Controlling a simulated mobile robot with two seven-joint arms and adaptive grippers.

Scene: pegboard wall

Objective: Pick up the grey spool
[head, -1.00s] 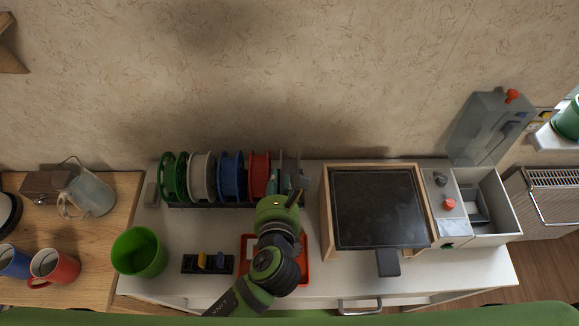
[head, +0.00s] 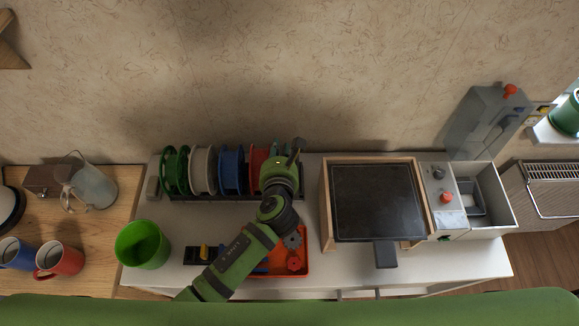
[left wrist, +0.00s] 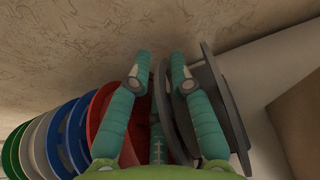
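The grey spool (left wrist: 234,112) stands at the right end of the spool row in the left wrist view. In the head view it is mostly hidden behind my left gripper. My left gripper (left wrist: 160,76) is open at the spool, its two teal fingers apart. The spool's left flange shows between the fingers, and the right finger overlaps the spool. I cannot tell whether either finger touches it. The red spool (left wrist: 107,105) is close beside the left finger. In the head view my left gripper (head: 289,158) is over the right end of the row. My right gripper is not in view.
Blue (head: 232,172), white (head: 202,172) and green (head: 174,172) spools continue the row leftward. An orange-red tray (head: 303,268) lies under my left arm. A wooden-framed box with a dark top (head: 378,203) stands to the right. A green cup (head: 142,245) stands front left.

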